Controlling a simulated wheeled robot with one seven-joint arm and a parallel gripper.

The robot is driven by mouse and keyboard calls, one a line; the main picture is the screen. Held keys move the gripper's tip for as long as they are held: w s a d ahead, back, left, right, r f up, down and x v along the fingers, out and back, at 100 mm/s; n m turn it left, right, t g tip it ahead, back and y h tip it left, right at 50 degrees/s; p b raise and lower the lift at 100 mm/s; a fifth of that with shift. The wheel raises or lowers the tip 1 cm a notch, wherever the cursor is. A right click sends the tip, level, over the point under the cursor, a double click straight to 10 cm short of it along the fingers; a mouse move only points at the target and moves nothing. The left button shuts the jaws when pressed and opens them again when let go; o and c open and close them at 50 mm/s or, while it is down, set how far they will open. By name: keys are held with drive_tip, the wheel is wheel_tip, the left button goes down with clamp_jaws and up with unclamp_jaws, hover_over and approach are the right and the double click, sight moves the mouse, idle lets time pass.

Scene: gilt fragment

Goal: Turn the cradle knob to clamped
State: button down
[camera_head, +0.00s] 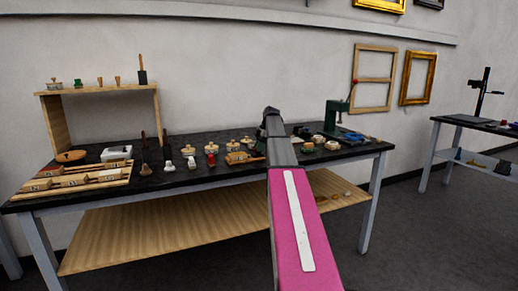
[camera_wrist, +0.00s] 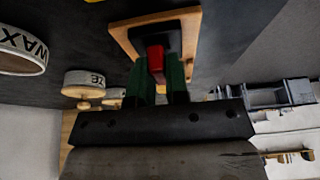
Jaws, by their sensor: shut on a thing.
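In the wrist view, a red knob (camera_wrist: 155,54) stands on a black plate (camera_wrist: 145,35) set on a light wooden base (camera_wrist: 190,30), which looks like the cradle. My gripper (camera_wrist: 157,72) has its two green fingers on either side of the red knob and is shut on it. The knob's far end and any position marks cannot be read. In the head view, my pink and grey arm reaches over the dark workbench (camera_head: 190,181) and hides the gripper and the knob.
In the wrist view, a round pot marked WAX (camera_wrist: 22,52) and another labelled pot (camera_wrist: 84,84) stand to the left of the base. In the head view, a green press (camera_head: 335,117) stands right of my arm. Several small pots and tools crowd the bench to its left.

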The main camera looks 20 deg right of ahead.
idle(0.3)
drive_tip(key=c, duration=1.1)
unclamp_jaws()
drive_tip(key=v, duration=1)
drive_tip(key=shift+d+r, duration=0.1)
drive_tip(key=shift+r, duration=0.25)
drive_tip(key=shift+s, duration=0.1)
